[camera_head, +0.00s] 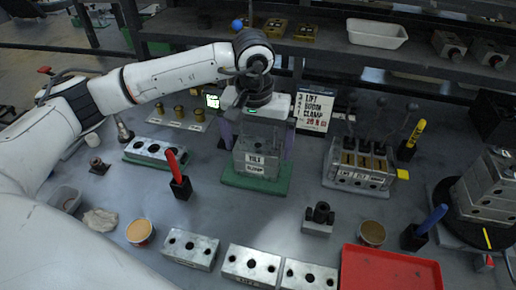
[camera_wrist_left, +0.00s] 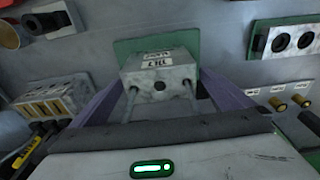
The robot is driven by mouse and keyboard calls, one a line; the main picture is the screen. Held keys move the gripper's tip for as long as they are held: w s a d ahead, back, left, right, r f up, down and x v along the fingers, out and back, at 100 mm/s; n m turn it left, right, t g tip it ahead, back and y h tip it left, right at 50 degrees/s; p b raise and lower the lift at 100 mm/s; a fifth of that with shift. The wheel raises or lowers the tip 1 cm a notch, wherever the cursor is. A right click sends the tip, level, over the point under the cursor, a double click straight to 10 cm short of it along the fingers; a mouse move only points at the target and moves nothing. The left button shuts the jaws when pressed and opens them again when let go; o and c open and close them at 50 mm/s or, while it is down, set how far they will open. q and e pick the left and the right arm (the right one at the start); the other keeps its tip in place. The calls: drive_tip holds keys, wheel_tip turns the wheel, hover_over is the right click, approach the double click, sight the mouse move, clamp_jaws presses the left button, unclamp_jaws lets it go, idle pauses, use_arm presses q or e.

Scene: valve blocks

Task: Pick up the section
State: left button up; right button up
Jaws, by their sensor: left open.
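A grey metal block section (camera_head: 257,156) with a white label stands on a green plate (camera_head: 233,180) at the middle of the table. In the left wrist view the section (camera_wrist_left: 160,68) shows a dark hole and two thin rods on its near side, on the green plate (camera_wrist_left: 128,48). My left gripper (camera_head: 260,148) is above the section with its two purple fingers apart, one on either side. It also shows in the left wrist view (camera_wrist_left: 162,84), where gaps appear beside the block, and I cannot tell whether the fingers touch it. My right gripper is not in view.
A valve block with levers (camera_head: 360,168) stands to the right, and another block (camera_head: 155,151) on green to the left. A red tray (camera_head: 388,272) and several grey blocks line the front. A sign (camera_head: 314,110) stands behind.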

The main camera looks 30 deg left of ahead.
sight(258, 146)
use_arm(q)
drive_tip(key=c, duration=1.4)
drive_tip(key=shift+r, duration=0.2)
wheel_tip(258, 146, up, 18)
drive_tip(key=shift+f+b, duration=0.1)
drive_tip(key=shift+b, duration=0.3)
